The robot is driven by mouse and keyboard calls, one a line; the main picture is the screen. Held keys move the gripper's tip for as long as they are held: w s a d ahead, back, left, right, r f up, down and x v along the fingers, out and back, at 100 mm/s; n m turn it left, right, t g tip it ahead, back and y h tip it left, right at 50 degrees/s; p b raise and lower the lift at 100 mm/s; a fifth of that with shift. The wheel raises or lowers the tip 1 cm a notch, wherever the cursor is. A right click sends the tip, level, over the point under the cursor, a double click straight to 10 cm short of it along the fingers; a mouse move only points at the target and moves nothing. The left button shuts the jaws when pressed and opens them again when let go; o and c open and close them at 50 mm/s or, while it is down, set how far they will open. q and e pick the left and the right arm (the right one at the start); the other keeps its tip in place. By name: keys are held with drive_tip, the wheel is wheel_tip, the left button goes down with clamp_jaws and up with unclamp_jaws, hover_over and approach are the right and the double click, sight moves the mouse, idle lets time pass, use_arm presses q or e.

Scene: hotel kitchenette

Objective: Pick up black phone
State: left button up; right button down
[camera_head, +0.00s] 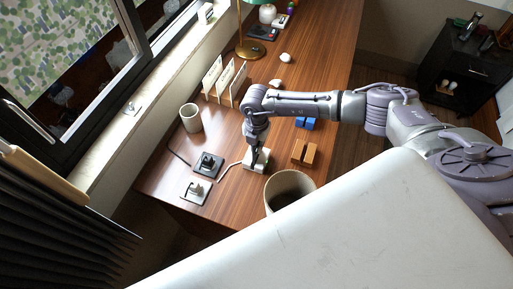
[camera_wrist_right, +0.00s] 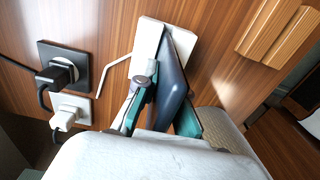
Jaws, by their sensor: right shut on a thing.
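The black phone (camera_wrist_right: 174,75) shows in the right wrist view as a dark slab, tilted, between the fingers of my right gripper (camera_wrist_right: 160,108). A white charging stand (camera_wrist_right: 146,42) with a pale cable is right behind it. I cannot tell whether phone and stand still touch. In the head view my right gripper (camera_head: 254,156) points down at the white stand (camera_head: 259,164) on the desk, and its fingers mostly hide the phone. The right gripper is shut on the phone. My left gripper is not in view.
On the wooden desk (camera_head: 160,170) are a cup (camera_head: 190,119), two plugged sockets (camera_head: 209,164) (camera_head: 194,191), a card rack (camera_head: 212,78), wooden blocks (camera_head: 304,153) and a blue item (camera_head: 304,123). A bin (camera_head: 307,183) stands close to the gripper at the front edge. A lamp (camera_head: 251,48) is farther back.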

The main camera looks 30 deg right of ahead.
drive_tip(key=s+d+r+b, duration=0.5)
drive_tip(key=d+r, duration=0.5)
drive_tip(key=r, duration=0.1)
drive_tip(key=shift+s, duration=0.35)
drive_tip(key=shift+w+d, duration=0.1)
idle(0.4)
